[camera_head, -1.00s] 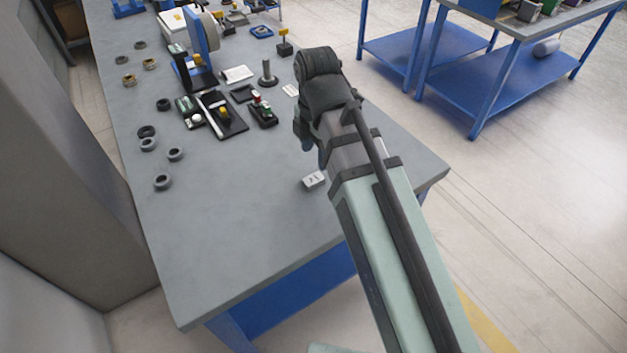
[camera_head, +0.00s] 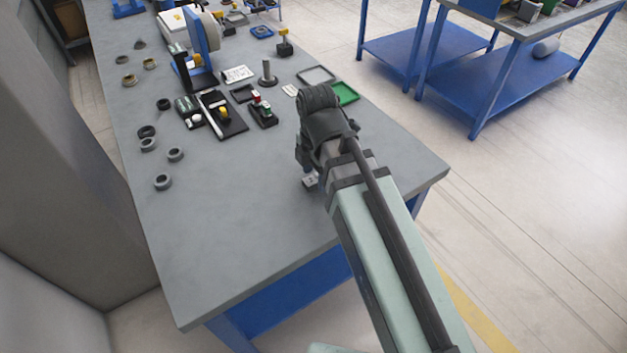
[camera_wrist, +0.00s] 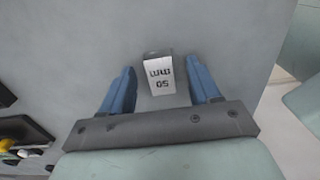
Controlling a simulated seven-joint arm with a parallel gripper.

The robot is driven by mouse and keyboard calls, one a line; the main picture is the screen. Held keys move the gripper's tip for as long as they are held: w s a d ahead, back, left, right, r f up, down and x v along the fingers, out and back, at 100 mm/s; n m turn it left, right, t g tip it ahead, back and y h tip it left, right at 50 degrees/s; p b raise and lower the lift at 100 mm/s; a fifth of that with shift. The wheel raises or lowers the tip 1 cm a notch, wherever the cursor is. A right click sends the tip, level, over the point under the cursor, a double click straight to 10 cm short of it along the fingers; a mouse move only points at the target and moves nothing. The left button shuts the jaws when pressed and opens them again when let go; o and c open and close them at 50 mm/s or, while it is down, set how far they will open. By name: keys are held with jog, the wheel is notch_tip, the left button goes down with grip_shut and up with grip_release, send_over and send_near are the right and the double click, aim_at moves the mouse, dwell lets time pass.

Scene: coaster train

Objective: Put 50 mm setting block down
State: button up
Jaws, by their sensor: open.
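The 50 mm setting block (camera_wrist: 160,76) is a small light-grey block marked "50 mm". In the wrist view it stands on the grey bench top between the two blue fingers of my gripper (camera_wrist: 160,88). The fingers are open, with a gap showing on each side of the block. In the head view the block (camera_head: 310,181) shows only in part, at the lower edge of my gripper, which hides the rest and the fingers.
Several dark and grey rings (camera_head: 163,182) lie along the left of the bench (camera_head: 235,220). A black tray (camera_head: 228,124), a green tray (camera_head: 344,93) and gauges stand farther back. The front of the bench is clear.

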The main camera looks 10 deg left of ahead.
jog(key=shift+f, duration=0.35)
grip_shut()
dwell(0.4)
